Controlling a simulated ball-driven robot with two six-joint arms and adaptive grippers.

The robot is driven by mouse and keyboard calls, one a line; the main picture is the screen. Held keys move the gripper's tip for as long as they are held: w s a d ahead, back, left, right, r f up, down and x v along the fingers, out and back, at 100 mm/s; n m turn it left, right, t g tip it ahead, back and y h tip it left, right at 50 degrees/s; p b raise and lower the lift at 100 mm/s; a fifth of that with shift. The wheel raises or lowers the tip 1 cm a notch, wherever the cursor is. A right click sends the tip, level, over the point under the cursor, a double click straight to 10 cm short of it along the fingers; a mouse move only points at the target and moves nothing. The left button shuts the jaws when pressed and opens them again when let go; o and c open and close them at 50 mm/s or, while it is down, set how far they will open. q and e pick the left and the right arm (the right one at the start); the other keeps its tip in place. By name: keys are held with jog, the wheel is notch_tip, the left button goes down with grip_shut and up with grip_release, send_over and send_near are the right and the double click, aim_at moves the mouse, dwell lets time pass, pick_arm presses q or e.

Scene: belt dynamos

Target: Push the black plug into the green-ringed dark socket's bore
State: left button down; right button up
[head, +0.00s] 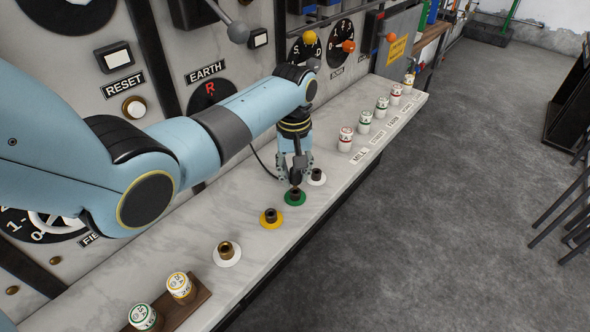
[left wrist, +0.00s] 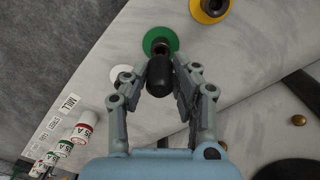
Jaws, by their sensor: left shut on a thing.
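My left gripper (head: 296,176) points down over the bench ledge and is shut on the black plug (left wrist: 160,76). The plug shows between the two fingers in the left wrist view, with its far end toward the green-ringed dark socket (head: 295,197). The socket's green ring (left wrist: 151,39) lies just beyond the plug in that view. The plug's end overlaps the socket in the picture; I cannot tell whether it is above the bore or in its mouth. The fingers and plug partly cover the socket. My right gripper is not in view.
A yellow-ringed socket (head: 271,219) and a white-ringed socket (head: 227,254) lie nearer on the ledge; another white-ringed one (head: 316,177) is just beyond. Labelled fuses (head: 345,139) stand farther along. The upright panel (head: 180,75) with switches borders the ledge.

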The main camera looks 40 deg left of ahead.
aim_at(295, 181)
pick_arm(q)
jog(key=shift+f+b, duration=0.95)
jog(key=shift+f, duration=0.7)
jog(key=c, duration=1)
grip_release()
jog(key=shift+r, duration=0.1)
notch_tip(295, 181, up, 12)
jog(key=shift+f, duration=0.1)
